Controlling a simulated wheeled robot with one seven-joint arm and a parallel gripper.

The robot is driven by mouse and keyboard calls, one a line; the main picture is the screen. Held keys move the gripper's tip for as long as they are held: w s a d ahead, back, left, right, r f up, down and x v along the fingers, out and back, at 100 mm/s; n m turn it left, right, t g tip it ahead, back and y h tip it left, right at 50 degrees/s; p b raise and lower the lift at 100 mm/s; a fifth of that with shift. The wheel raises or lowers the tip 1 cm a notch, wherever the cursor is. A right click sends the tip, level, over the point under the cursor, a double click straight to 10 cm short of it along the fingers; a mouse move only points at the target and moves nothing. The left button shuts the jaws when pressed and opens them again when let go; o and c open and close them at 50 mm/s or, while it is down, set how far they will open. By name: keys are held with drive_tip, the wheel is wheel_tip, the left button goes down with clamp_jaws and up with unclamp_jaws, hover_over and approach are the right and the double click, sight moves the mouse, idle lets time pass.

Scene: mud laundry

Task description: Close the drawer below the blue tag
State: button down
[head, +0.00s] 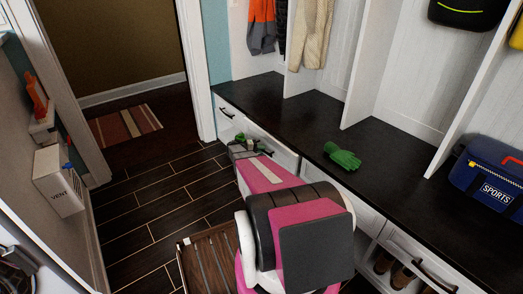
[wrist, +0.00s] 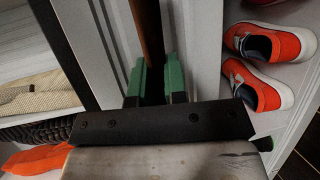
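My gripper (head: 246,143) is low in front of the white drawers under the dark bench. In the wrist view its two green-padded fingers (wrist: 157,82) are apart, with a dark brown strip visible in the gap between them. I cannot tell if they touch it. A white drawer (head: 279,153) is just right of my gripper, partly hidden by my arm. Another white drawer (head: 231,118) with a black handle is farther left, and one (head: 418,264) is at the lower right. No blue tag is visible, and I cannot tell how far any drawer is pulled out.
A green glove (head: 342,156) and a blue sports bag (head: 488,180) lie on the bench top (head: 300,125). Orange shoes (wrist: 256,85) show in the wrist view. A wooden slatted piece (head: 205,262) is on the floor at left. The tiled floor (head: 150,215) there is mostly clear.

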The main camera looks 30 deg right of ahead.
sight(267, 146)
drive_tip(key=shift+w+d, duration=0.25)
drive_tip(key=shift+d, duration=0.8)
drive_tip(key=shift+w+d, duration=0.25)
drive_tip(key=shift+d, duration=0.8)
drive_tip(key=c, duration=1.2)
unclamp_jaws()
drive_tip(key=shift+d, duration=0.1)
drive_tip(key=shift+o, duration=0.2)
drive_tip(key=v, duration=1.1)
drive_tip(key=shift+s, duration=0.1)
